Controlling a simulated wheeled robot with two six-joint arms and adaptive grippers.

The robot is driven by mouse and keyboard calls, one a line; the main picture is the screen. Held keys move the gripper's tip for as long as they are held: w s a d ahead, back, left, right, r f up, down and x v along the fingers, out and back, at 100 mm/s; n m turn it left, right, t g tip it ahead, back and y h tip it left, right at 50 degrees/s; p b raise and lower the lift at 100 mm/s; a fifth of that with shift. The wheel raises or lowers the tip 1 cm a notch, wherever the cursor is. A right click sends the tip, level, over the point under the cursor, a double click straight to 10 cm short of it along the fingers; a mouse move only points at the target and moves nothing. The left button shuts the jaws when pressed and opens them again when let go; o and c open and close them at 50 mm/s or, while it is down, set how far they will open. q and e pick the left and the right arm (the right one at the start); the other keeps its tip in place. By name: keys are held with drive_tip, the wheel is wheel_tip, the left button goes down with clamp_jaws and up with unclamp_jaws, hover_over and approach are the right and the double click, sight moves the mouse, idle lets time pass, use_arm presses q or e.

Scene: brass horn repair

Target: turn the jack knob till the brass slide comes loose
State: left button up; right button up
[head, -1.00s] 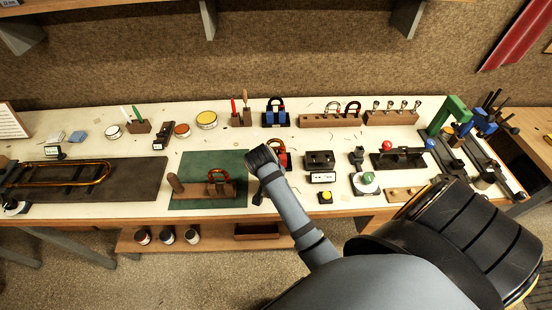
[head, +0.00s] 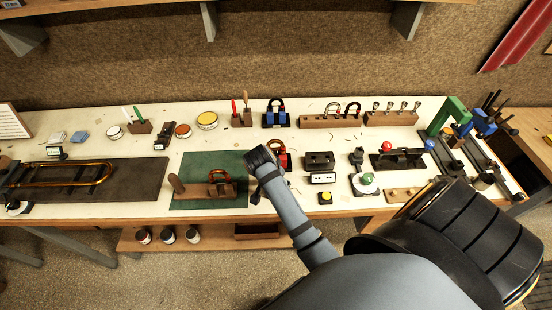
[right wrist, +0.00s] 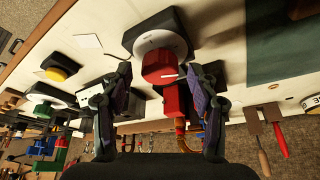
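The jack's red knob (right wrist: 157,69) sits in front of a white dial (right wrist: 160,42) with a dark rim in the right wrist view. A red jack body (right wrist: 172,103) shows beside it, with part of the curved brass slide (right wrist: 187,136) near it. My right gripper (right wrist: 159,74) is open, with one finger on each side of the knob and visible gaps to it. In the head view my right gripper (head: 256,163) is at the right edge of the green mat (head: 208,160) and hides most of the jack (head: 281,157). My left gripper is out of view.
A wooden block with a horseshoe-shaped piece (head: 212,190) stands on the mat, left of the gripper. A dark block (head: 319,160) and a yellow button (head: 325,197) are to the right. A long brass slide (head: 85,175) lies on a dark board at left.

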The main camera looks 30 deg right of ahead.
drive_tip(key=shift+r, duration=0.4)
wheel_tip(320, 180, up, 9)
idle(0.6)
